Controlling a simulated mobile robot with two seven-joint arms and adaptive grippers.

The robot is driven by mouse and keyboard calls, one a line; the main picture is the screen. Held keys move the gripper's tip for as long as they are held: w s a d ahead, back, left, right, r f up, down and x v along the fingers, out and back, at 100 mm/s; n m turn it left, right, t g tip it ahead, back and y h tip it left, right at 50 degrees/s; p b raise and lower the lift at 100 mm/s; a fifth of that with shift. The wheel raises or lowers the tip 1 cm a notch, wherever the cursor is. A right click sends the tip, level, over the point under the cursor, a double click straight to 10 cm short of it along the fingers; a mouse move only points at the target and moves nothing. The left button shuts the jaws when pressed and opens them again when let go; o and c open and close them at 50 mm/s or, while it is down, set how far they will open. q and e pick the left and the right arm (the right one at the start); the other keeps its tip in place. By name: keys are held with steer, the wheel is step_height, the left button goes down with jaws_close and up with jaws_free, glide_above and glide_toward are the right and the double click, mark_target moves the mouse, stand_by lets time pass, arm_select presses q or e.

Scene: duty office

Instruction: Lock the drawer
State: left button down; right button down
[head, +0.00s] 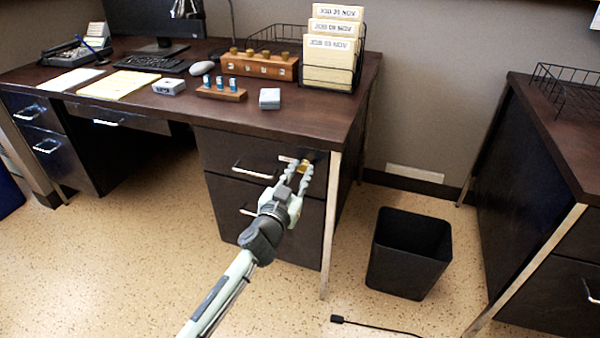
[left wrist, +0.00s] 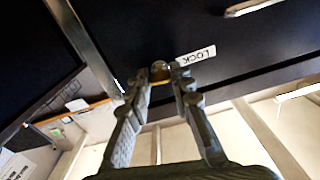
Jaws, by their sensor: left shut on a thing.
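The dark top drawer (head: 228,150) of the desk's right pedestal has a silver bar handle (head: 252,173) and looks closed. At its upper right corner my left gripper (head: 300,170) is shut on a small brass piece (head: 303,165), a key or lock knob, against the drawer front. In the left wrist view the brass piece (left wrist: 160,70) sits between my left fingertips (left wrist: 164,78). A white label reading LOCK (left wrist: 195,56) is beside it, upside down in that view. The gripper hides part of the lock, and its turn angle is not clear. My right gripper is not in view.
A black waste bin (head: 408,252) stands on the floor right of the desk, near a black cable (head: 375,326). A second dark desk (head: 560,125) is at the right. The desktop (head: 300,118) holds several office items.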

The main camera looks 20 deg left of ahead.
arm_select(q)
steer(key=shift+m, duration=8.1)
steer(key=c, duration=1.3)
jaws_free()
steer(key=shift+c, duration=0.2)
